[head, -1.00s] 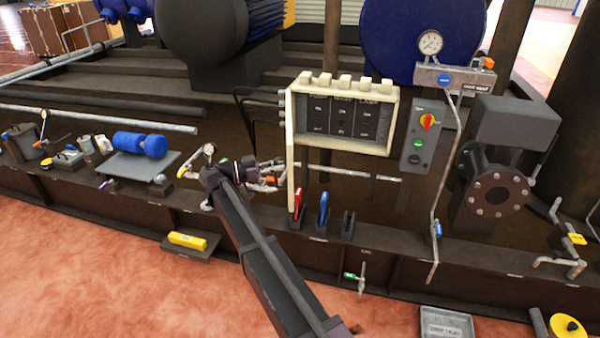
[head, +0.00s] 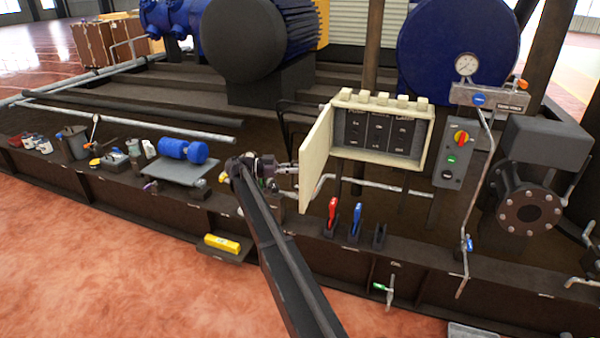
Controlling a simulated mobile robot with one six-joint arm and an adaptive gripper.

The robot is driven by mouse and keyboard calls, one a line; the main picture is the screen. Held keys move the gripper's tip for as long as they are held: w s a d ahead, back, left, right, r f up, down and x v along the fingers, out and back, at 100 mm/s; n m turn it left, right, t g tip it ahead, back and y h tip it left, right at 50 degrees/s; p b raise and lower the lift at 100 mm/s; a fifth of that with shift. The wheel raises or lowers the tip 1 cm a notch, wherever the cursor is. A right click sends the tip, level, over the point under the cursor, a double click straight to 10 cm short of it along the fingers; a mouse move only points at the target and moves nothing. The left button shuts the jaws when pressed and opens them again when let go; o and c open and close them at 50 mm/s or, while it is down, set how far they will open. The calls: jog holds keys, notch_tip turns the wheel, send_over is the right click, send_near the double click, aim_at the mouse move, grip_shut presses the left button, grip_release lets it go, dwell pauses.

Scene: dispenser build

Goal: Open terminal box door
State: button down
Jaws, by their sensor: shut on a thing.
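The terminal box (head: 428,150) is a cream housing with a dark inside of breaker-like panels and several knobs along its top. Its cream door (head: 317,158) stands swung out to the left, hinged at the box's left side, and the inside is in plain view. My gripper (head: 288,177) is at the door's free left edge, shut on it. The fingertips are small in the view, so the exact spot they hold is hard to tell.
A control panel (head: 452,153) with a red-yellow switch is right of the box. Red (head: 332,212) and blue (head: 356,218) handled tools stand below it. A pipe (head: 375,184) runs under the box. A blue motor (head: 183,150) on a plate lies to the left.

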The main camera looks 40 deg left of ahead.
jog(key=shift+s+d, duration=0.1)
jog(key=shift+d, duration=0.1)
jog(key=c, duration=0.7)
grip_release()
